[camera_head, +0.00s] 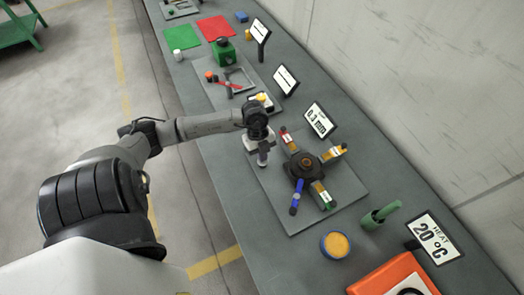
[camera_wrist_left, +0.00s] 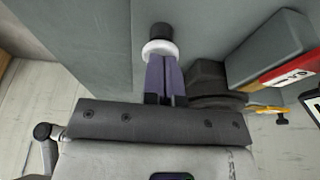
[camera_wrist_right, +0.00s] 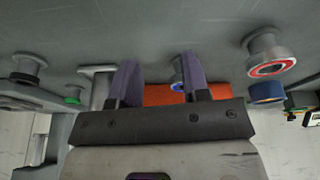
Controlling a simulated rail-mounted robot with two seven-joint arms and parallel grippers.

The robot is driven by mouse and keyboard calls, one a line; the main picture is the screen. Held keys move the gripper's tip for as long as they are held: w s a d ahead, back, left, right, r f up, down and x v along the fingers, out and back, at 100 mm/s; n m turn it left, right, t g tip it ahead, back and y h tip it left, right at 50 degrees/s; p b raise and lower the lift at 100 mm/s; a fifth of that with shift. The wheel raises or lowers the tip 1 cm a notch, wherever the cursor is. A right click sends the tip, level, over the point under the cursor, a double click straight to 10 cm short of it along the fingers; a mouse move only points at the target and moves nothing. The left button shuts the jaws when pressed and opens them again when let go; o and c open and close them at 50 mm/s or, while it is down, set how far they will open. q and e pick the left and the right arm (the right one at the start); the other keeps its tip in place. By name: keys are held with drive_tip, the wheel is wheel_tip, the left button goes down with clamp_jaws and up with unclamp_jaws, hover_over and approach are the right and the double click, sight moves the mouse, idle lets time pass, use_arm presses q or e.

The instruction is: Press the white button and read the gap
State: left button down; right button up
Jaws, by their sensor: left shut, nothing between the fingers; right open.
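The jack station stands on a grey plate (camera_head: 290,220) in the head view, a dark round hub (camera_head: 305,166) with red, yellow, green and blue arms. Its sign (camera_head: 319,120) reads 0.3 mm. My left gripper (camera_head: 263,160) points down at the left side of this plate. In the left wrist view its fingers (camera_wrist_left: 163,62) are shut and empty, and their tips overlap a white ring-like button (camera_wrist_left: 159,47) by a dark cylinder (camera_wrist_left: 160,31). I cannot tell whether they touch it; the head view hides it. My right gripper (camera_wrist_right: 158,75) is open and empty.
Other stations with a green block (camera_head: 224,52) lie farther along the bench. A wall runs along the right.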

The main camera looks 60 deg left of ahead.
use_arm(q)
drive_tip(key=v, duration=0.1)
drive_tip(key=p+v, duration=0.2)
drive_tip(key=shift+w+d+r, duration=0.15)
drive_tip(key=shift+d+r, duration=0.05)
drive_tip(key=shift+r, duration=0.25)
use_arm(e)
wheel_tip(320, 180, up, 3)
drive_tip(key=shift+s+d+r, duration=0.1)
drive_tip(key=shift+d, duration=0.05)
drive_tip(key=shift+f+b, duration=0.3)
drive_tip(key=shift+f, duration=0.1)
use_arm(q)
drive_tip(key=v, duration=0.9)
drive_tip(key=shift+a+r, duration=0.2)
use_arm(e)
drive_tip(key=shift+a, duration=0.2)
use_arm(q)
drive_tip(key=shift+w, duration=0.1)
use_arm(e)
drive_tip(key=shift+d, duration=0.15)
